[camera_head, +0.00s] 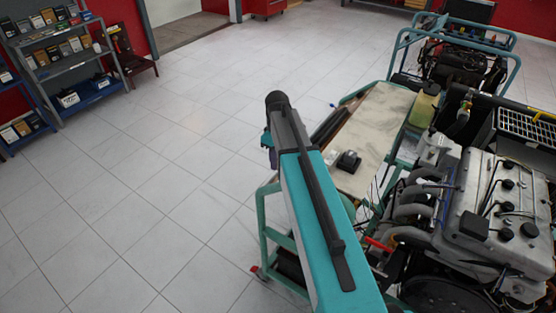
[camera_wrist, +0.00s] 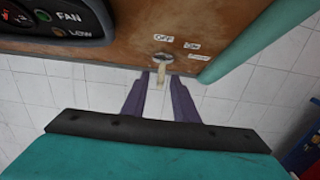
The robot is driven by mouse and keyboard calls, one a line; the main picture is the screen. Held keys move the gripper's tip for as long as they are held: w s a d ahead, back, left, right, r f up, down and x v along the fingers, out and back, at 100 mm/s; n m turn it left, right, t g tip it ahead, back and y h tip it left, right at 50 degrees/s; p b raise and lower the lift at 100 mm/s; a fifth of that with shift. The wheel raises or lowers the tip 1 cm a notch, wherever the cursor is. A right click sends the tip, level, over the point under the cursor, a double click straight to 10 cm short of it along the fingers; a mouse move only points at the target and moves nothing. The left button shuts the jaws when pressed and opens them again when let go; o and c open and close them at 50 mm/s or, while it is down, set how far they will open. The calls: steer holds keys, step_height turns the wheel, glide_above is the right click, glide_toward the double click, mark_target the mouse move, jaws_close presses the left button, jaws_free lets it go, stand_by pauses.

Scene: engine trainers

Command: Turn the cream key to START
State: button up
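The cream key (camera_wrist: 161,72) sits in a dark round switch (camera_wrist: 163,56) on a brown wooden panel (camera_wrist: 110,54) in the wrist view. Small labels stand by the switch: OFF (camera_wrist: 164,38) above it, and two more to its right, too small to read surely. My gripper (camera_wrist: 161,76) has its two dark fingers on either side of the key. The fingers are apart, with a gap to the key on both sides, so they do not appear to touch it. In the head view my arm is seen, but the fingertips and the key cannot be made out.
A dark gauge block with FAN and LOW labels (camera_wrist: 55,20) is on the panel's upper left. A teal frame tube (camera_wrist: 262,40) runs close on the right.

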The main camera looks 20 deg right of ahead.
steer(key=shift+f, duration=0.55)
